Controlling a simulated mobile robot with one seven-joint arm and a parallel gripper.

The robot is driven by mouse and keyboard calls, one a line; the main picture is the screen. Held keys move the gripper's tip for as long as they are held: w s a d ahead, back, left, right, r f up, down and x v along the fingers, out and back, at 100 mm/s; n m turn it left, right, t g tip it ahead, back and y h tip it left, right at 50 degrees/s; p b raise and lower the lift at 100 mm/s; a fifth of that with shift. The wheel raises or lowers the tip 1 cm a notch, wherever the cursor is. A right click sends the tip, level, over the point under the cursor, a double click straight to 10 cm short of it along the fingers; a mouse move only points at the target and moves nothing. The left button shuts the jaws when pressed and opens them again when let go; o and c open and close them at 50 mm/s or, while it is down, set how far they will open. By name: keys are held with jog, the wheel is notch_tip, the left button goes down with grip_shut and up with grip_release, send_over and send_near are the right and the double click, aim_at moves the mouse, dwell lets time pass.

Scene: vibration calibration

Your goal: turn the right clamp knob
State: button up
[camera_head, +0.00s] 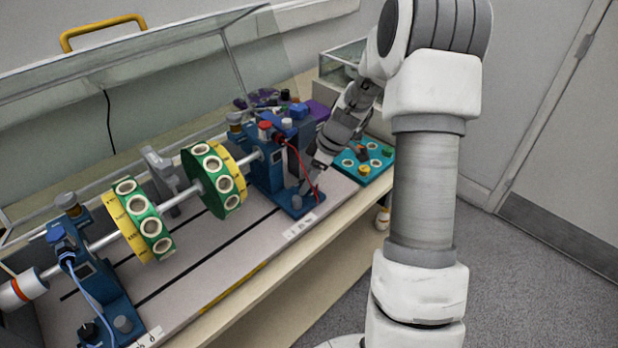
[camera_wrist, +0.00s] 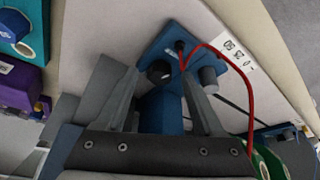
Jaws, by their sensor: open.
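The right blue bearing stand (camera_head: 268,172) carries the right end of the shaft, and its base has knobs at the front. In the wrist view, a black knob (camera_wrist: 159,72) and a grey knob (camera_wrist: 208,77) show on that blue base (camera_wrist: 178,42). I cannot tell which of them is the clamp knob. My gripper (camera_head: 312,178) is low at the front right of this stand. In the wrist view my gripper (camera_wrist: 158,85) is open, with the black knob showing between its fingers and the grey knob just outside the right finger. Contact cannot be told.
A red cable (camera_wrist: 247,95) loops from the stand past the right finger. A teal tray (camera_head: 375,165) with several round parts lies right of the stand. A shaft with green and yellow discs (camera_head: 215,180) runs left to another blue stand (camera_head: 95,285). A clear raised cover (camera_head: 150,75) stands behind.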

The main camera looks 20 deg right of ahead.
jog(key=shift+c, duration=0.3)
grip_shut()
